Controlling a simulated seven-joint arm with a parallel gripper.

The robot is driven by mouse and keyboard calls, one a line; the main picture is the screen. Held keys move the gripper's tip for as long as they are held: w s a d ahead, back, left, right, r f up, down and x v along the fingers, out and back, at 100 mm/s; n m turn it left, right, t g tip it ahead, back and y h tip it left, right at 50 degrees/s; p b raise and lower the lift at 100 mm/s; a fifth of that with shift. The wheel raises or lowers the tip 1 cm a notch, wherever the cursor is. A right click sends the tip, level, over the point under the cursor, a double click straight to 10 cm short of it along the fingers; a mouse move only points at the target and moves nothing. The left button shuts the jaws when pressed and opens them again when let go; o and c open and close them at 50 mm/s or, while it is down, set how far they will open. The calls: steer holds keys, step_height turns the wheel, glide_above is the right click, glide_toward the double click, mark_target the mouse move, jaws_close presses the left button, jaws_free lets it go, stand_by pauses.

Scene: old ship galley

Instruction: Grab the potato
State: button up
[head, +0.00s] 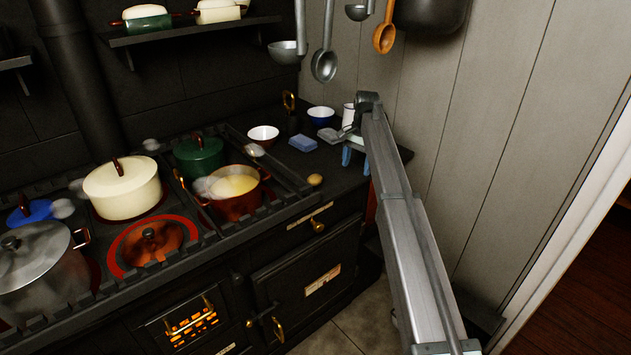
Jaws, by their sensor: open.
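A small, round, yellow-brown potato (315,180) lies on the dark counter just right of the stove rail, near the front edge. My gripper (356,158) is to the right of the potato and a little higher in the picture, apart from it. Its pale blue fingers are spread and nothing shows between them. My arm hides the counter's right part behind it.
Ladles hang on the wall above.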

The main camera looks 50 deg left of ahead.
glide_toward(316, 176)
steer(key=f, duration=0.2)
steer(key=a+f, duration=0.1)
steer(key=f, duration=0.2)
steer(key=shift+w+a, duration=0.15)
steer(key=shift+w, duration=0.05)
steer(key=shift+s+d+f, duration=0.2)
steer(key=shift+s+f, duration=0.05)
steer(key=shift+f, duration=0.4)
steer(key=shift+s+d+f, duration=0.15)
steer(key=shift+s+f, duration=0.05)
steer(key=shift+f, duration=0.8)
steer(key=shift+s+d+f, duration=0.1)
steer(key=shift+s+f, duration=0.05)
steer(key=shift+f, duration=0.8)
steer(key=c, duration=1.1)
steer(key=shift+r, duration=0.15)
steer(key=shift+c, duration=0.2)
